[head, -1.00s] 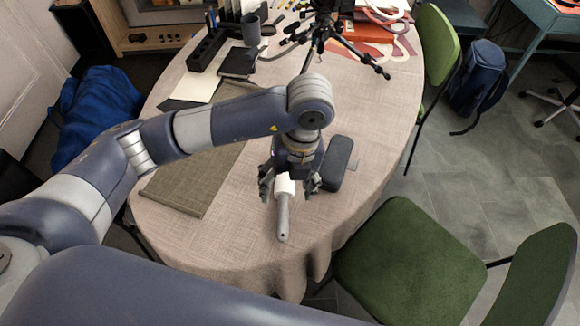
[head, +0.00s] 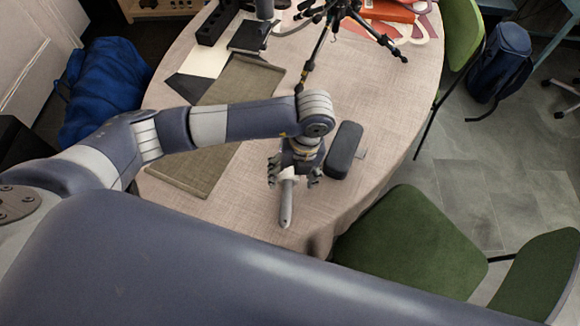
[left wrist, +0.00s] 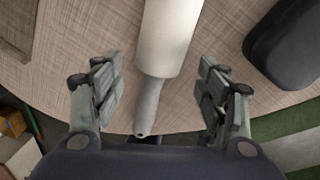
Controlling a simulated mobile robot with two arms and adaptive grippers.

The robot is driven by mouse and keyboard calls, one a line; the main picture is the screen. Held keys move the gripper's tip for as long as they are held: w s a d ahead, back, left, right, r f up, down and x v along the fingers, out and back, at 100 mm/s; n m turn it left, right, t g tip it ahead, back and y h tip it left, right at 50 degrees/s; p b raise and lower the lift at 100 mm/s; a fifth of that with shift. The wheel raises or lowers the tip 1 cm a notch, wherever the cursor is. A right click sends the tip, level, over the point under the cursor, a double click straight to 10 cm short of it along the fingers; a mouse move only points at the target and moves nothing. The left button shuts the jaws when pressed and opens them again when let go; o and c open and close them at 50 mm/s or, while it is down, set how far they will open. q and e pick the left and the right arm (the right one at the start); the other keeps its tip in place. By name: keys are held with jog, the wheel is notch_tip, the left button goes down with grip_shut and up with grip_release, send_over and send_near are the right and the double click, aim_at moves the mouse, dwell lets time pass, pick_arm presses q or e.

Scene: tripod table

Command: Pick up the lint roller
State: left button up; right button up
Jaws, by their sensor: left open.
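In the left wrist view the white roll (left wrist: 168,38) is at the top and the grey handle (left wrist: 149,103) runs down between the fingers. My left gripper (head: 292,177) is above the roller, its fingers apart on either side of it. In the left wrist view the open fingers (left wrist: 160,97) show gaps to the handle on both sides. In the head view the gripper hides much of the white roll. My right gripper is not in view.
A dark oblong case (head: 344,150) lies close to the right of the gripper. A woven mat (head: 228,110) lies to the left. A black tripod (head: 335,22) stands farther back. A green chair (head: 410,240) is by the near right table edge (head: 345,215).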

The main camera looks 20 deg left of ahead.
pick_arm(q)
jog(key=shift+a+f, duration=0.15)
jog(key=shift+f, duration=0.7)
jog(key=shift+c, duration=0.8)
jog(key=c, duration=1)
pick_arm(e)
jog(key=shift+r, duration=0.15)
pick_arm(q)
jog(key=shift+r, duration=0.1)
jog(key=shift+r, duration=0.5)
notch_tip(320, 180, up, 2)
jog(key=shift+s+r+b, duration=0.1)
jog(key=shift+r+b, duration=0.1)
jog(key=shift+b, duration=0.35)
jog(key=s+r+b, duration=0.1)
jog(key=s, duration=1.5)
jog(key=shift+r, duration=0.25)
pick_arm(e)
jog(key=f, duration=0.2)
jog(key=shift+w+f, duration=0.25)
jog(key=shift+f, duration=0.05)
